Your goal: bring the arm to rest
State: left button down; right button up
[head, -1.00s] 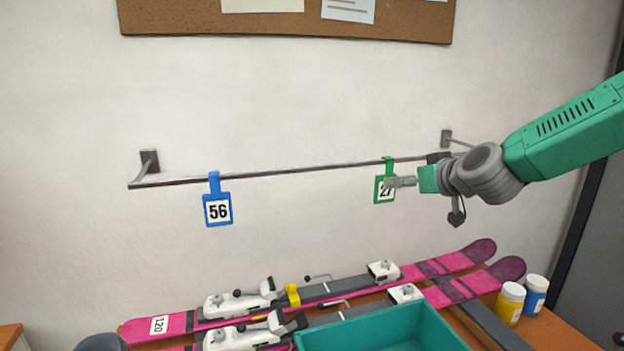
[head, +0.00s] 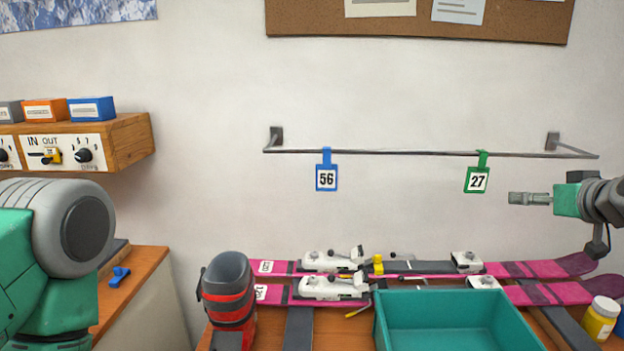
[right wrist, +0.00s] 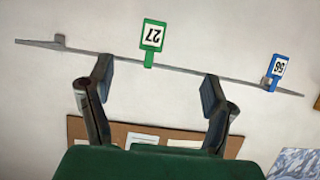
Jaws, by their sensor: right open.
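My right gripper (head: 530,198) is at the right of the head view, to the right of the green tag and apart from it. In the right wrist view its two fingers (right wrist: 158,95) are spread with nothing between them. The green tag 27 (head: 477,180) hangs on the wall rail (head: 400,153); it also shows upside down in the right wrist view (right wrist: 153,36).
Pink skis (head: 545,268) with bindings lie on the bench behind a teal bin (head: 455,325). A ski boot (head: 229,290) stands at the left and a yellow jar (head: 602,318) at the right.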

jog(key=s+a+f+g, duration=0.2)
jog(key=s+a+f, duration=0.25)
jog(key=f, duration=0.55)
jog(key=s+a+f+n+g, duration=0.1)
jog(key=s+a+f+g, duration=0.2)
jog(key=s+f, duration=0.45)
jog(key=s+a+f+g, duration=0.2)
jog(key=s+a+f, duration=0.1)
jog(key=f, duration=0.8)
jog(key=s+a+f+g, duration=0.3)
jog(key=s+f, duration=0.4)
jog(key=s, duration=0.5)
jog(key=s+a+f+g, duration=0.3)
jog(key=s+f, duration=0.3)
jog(key=s, duration=0.7)
pick_arm(q)
notch_tip(320, 180, down, 12)
jog(key=b, duration=1.2)
jog(key=shift+s, duration=0.3)
pick_arm(e)
notch_tip(320, 180, down, 12)
jog(key=shift+d+f, duration=0.15)
jog(key=shift+d, duration=0.1)
pick_arm(q)
jog(key=shift+a, duration=0.1)
pick_arm(e)
jog(key=shift+w, duration=0.1)
jog(key=shift+w, duration=0.1)
